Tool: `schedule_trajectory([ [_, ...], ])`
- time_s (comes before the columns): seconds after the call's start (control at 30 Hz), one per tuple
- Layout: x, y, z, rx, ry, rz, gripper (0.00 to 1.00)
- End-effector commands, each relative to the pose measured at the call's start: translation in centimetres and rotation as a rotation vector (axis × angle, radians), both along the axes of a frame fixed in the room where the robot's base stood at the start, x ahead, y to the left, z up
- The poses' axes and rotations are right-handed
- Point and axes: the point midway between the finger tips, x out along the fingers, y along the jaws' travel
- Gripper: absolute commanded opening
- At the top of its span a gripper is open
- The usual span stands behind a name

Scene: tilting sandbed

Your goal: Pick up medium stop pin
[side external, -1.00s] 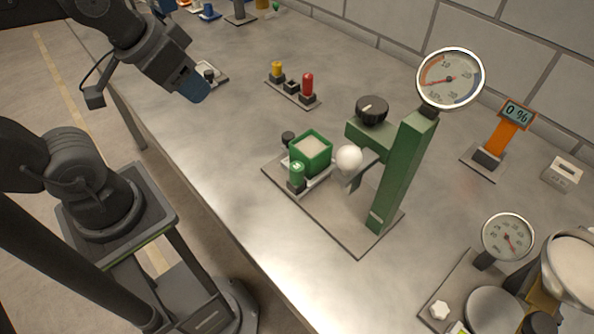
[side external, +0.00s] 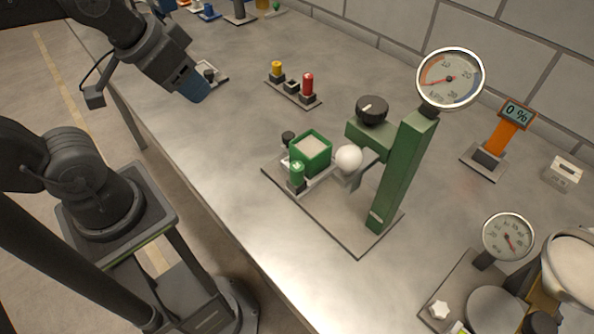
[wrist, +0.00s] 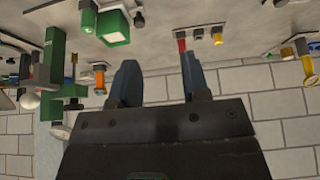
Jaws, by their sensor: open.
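A green pin with a pale letter on its top (side external: 297,175) stands upright at the front of the green sandbed fixture, beside the green sand box (side external: 313,152). The letter looks like an M, but it is small. A yellow pin (side external: 277,70) and a red pin (side external: 307,85) stand in a small rack, with an empty-looking black socket (side external: 291,86) between them. My gripper (side external: 191,86) is high over the table's left part, apart from all pins. In the wrist view its two fingers (wrist: 158,75) are spread and empty, with the red pin (wrist: 181,45) appearing behind one fingertip.
A green column with a round gauge (side external: 451,79), a black knob (side external: 372,109) and a white ball (side external: 349,158) stand right of the sand box. An orange display stand (side external: 505,133) is farther right. The table between rack and fixture is clear.

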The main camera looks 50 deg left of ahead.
Motion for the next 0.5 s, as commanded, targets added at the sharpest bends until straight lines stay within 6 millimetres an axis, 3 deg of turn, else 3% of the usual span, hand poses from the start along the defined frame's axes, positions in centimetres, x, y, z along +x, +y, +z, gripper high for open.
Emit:
schedule_trajectory([
  [0.2,0.0,0.0,0.0,0.0,0.0,0.0,0.57],
  [0.5,0.48,-0.4,0.26,-0.011,0.02,0.001,0.57],
])
